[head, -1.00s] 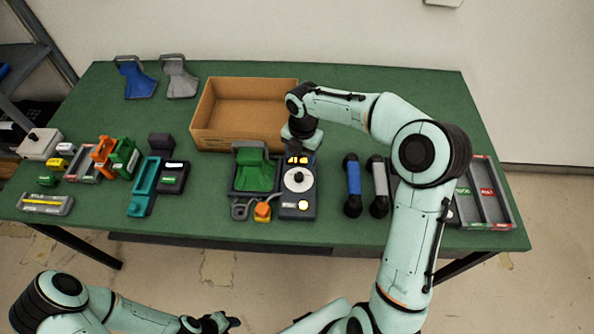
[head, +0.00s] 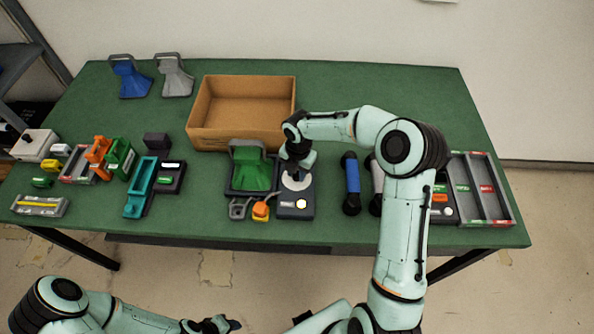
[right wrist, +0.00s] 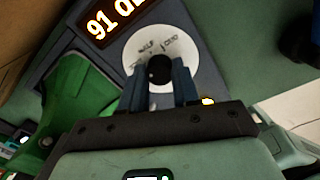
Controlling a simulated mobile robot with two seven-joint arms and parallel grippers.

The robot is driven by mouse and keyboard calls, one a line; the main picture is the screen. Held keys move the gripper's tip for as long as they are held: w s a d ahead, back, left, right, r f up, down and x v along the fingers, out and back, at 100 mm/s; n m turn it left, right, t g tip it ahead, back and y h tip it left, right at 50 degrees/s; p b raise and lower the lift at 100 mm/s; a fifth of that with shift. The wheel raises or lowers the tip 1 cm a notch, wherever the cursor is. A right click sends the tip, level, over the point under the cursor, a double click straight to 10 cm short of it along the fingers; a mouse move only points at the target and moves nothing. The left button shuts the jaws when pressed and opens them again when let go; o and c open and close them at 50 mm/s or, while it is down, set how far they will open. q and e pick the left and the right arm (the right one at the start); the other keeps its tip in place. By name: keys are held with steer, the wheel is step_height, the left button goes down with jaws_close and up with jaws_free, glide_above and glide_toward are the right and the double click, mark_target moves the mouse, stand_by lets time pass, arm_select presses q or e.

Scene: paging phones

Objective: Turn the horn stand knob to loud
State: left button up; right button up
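The horn stand (head: 293,207) is a dark box with a white round dial; the green horn (head: 250,168) sits in the cradle at its left. In the right wrist view the dial (right wrist: 200,65) carries a black knob (right wrist: 159,71) at its centre, and an orange display (right wrist: 113,15) reads "91 d…", partly cut off. My right gripper (right wrist: 159,82) is over the dial, its two fingers on either side of the knob with slight gaps showing. In the head view my right gripper (head: 297,174) hides the knob and display. My left gripper (head: 222,325) is low at the bottom edge, away from the table.
A cardboard box (head: 205,137) stands behind the horn stand. A blue-grip handset (head: 352,183) lies just right of it, and a sectioned tray (head: 507,205) lies farther right. Blue (head: 130,78) and grey (head: 174,77) horns stand at the back left. The back right table is clear.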

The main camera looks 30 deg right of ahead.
jaws_close()
arm_select(q)
steer(key=shift+s+f, duration=0.1)
arm_select(e)
steer(key=shift+m, duration=0.4)
steer(key=m, duration=0.3)
steer(key=shift+m+b, duration=0.4)
steer(key=m, duration=0.4)
steer(key=shift+m+b, duration=0.3)
steer(key=shift+b, duration=0.05)
steer(key=m, duration=0.5)
steer(key=shift+a+b, duration=0.1)
steer(key=shift+b, duration=0.3)
arm_select(q)
steer(key=s+f, duration=0.2)
steer(key=f, duration=0.1)
steer(key=shift+s+f, duration=0.2)
steer(key=shift+s, duration=0.05)
arm_select(e)
steer(key=m, duration=0.5)
steer(key=shift+m+h, duration=0.3)
steer(key=shift+m, duration=0.1)
